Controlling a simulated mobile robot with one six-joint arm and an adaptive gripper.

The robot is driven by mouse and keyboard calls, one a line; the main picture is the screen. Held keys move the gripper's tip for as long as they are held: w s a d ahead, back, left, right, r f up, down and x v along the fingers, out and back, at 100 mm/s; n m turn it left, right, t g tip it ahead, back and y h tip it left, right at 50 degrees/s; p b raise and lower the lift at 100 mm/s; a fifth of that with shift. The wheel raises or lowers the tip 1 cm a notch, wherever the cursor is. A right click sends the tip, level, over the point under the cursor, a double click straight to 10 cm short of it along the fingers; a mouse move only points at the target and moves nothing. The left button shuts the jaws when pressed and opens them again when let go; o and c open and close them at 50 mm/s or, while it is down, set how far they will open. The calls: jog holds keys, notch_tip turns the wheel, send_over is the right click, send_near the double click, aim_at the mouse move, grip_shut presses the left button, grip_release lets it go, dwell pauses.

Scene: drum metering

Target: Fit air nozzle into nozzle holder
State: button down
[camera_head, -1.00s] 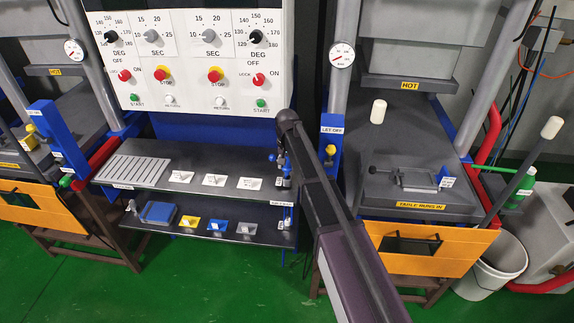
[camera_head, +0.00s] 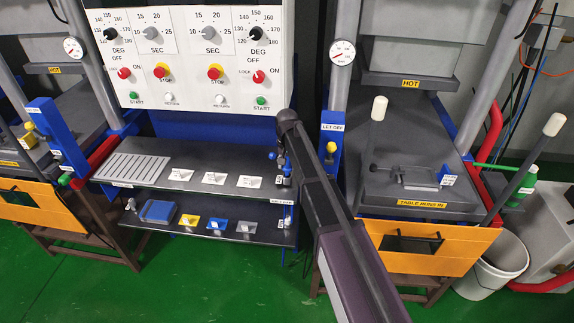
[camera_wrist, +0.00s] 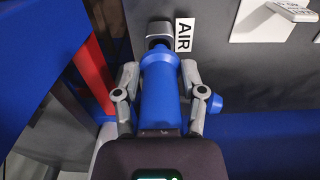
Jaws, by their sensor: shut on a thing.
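The air nozzle (camera_wrist: 160,92) is a blue cylinder with a blue knob on its right side in the wrist view. My gripper (camera_wrist: 158,80) is shut on it, with one grey finger on each side. Beyond the nozzle's far end is a grey rounded piece (camera_wrist: 158,30) with a dark part below it, beside a white AIR label (camera_wrist: 184,34). I cannot tell whether this piece is the nozzle holder or part of the nozzle, nor whether the nozzle is seated. In the head view my gripper (camera_head: 284,165) is small and partly hidden by my arm at the shelves' right end.
A dark upper shelf (camera_head: 195,165) carries a slotted plate (camera_head: 138,167) and several small labels. The lower shelf (camera_head: 150,228) holds a blue block (camera_head: 159,211) and coloured pieces. A blue post (camera_head: 331,150) and the right press table (camera_head: 400,190) stand close to my arm's right.

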aim_at(287, 171)
jog(key=shift+f+b, duration=1.5)
jog(key=shift+f, duration=0.05)
jog(key=shift+c, duration=0.5)
grip_release()
jog(key=shift+r, duration=0.15)
notch_tip(287, 171, up, 10)
jog(key=p, duration=1)
jog(key=shift+f, duration=0.2)
jog(key=shift+w, duration=0.1)
dwell(0.8)
